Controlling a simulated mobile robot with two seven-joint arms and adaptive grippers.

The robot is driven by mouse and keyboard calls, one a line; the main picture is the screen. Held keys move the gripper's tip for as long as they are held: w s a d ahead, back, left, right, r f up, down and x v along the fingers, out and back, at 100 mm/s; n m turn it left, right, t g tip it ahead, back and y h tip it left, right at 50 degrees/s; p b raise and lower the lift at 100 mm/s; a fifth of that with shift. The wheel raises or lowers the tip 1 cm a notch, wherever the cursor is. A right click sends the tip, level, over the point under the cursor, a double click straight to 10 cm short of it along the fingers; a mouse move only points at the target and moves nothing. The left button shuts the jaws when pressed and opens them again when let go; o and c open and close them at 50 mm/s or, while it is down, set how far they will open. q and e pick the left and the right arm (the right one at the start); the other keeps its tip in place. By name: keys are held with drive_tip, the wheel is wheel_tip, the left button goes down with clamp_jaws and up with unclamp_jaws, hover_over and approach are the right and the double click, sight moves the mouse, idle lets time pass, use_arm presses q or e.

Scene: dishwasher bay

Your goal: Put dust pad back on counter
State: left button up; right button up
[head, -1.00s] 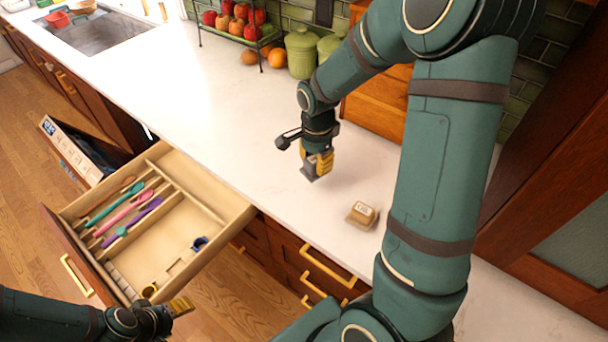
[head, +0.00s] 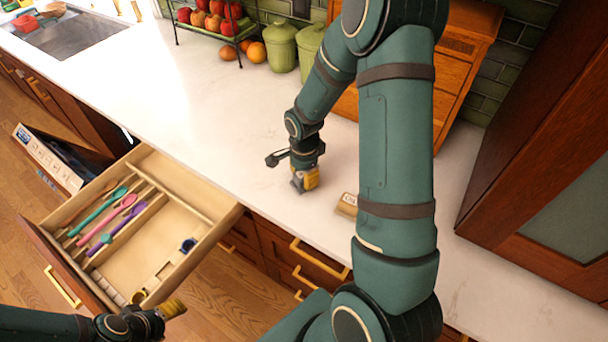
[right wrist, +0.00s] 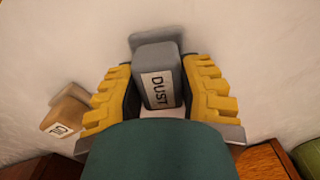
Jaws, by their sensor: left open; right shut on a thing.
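The dust pad (right wrist: 152,62) is a grey block with a white label reading "DUST", in the right wrist view. My right gripper (right wrist: 165,88) is shut on it, with a yellow finger on each side. In the head view the right gripper (head: 305,181) is low over the white counter (head: 215,120), and the grey pad (head: 297,182) shows at its fingers. The pad is at or very close to the counter; I cannot tell if it touches. My left gripper (head: 172,309) is open and empty near the drawer's front corner.
A tan labelled block (head: 347,205) lies on the counter beside the right gripper, partly behind my arm. An open drawer (head: 205,240) holds several coloured utensils. Green canisters (head: 283,47) and a fruit rack (head: 215,32) stand at the back. The counter left of the gripper is clear.

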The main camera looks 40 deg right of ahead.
drive_tip(key=o, duration=1)
drive_tip(key=shift+f, duration=0.1)
drive_tip(key=shift+o, duration=0.2)
drive_tip(key=shift+r, duration=0.4)
wheel_tip(320, 180, up, 12)
drive_tip(key=p, duration=0.1)
drive_tip(key=shift+f, duration=0.2)
